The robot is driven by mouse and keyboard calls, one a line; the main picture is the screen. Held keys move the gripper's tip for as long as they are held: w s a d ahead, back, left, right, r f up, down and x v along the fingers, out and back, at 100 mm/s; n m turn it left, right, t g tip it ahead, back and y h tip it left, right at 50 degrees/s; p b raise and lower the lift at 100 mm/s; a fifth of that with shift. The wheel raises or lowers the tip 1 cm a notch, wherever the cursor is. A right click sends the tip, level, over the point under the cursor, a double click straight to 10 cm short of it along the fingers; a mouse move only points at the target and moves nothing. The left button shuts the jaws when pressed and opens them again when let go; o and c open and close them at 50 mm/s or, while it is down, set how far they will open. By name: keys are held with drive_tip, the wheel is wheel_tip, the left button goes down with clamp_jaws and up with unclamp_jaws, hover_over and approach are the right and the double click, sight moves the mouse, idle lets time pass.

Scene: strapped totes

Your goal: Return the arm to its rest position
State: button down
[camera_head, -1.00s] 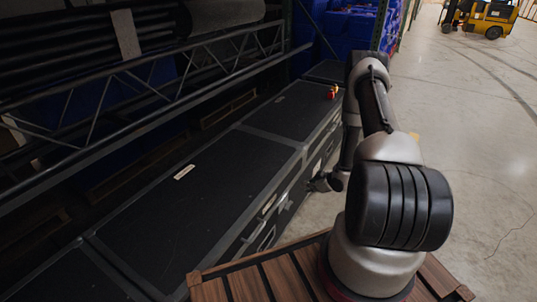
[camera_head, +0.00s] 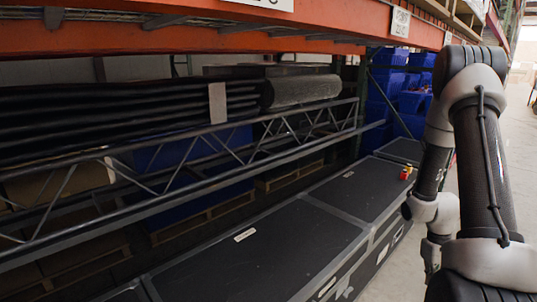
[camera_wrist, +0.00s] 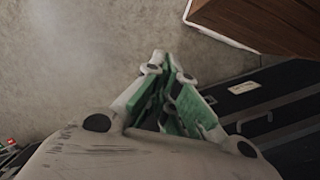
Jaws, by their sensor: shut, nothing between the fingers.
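My gripper (camera_wrist: 168,68) shows in the wrist view with its two green-padded fingers brought together and nothing between them. It points over the bare grey concrete floor (camera_wrist: 75,60), with a brown wooden edge (camera_wrist: 265,22) at the upper right. In the head view my arm stands folded at the right, its upper links raised and its wrist hanging down beside the black cases. The fingertips cannot be made out there.
Black cases (camera_head: 275,255) line the floor left of my arm; small red and yellow items (camera_head: 405,173) sit on one. A rack with an orange beam (camera_head: 150,38) and a metal truss (camera_head: 190,180) stands behind. Blue totes (camera_head: 400,90) are stacked farther back. Open floor lies right.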

drive_tip(key=s+a+r+t, duration=0.2)
drive_tip(key=a+r, duration=0.4)
drive_tip(key=r, duration=0.6)
drive_tip(key=s+a+r+t, duration=0.2)
drive_tip(key=s+a+r, duration=0.3)
drive_tip(key=r, duration=0.8)
drive_tip(key=s+a+r+t, duration=0.3)
drive_tip(key=a+r, duration=0.4)
drive_tip(key=r, duration=0.6)
drive_tip(key=shift+s+a, duration=0.35)
drive_tip(key=shift+s, duration=0.15)
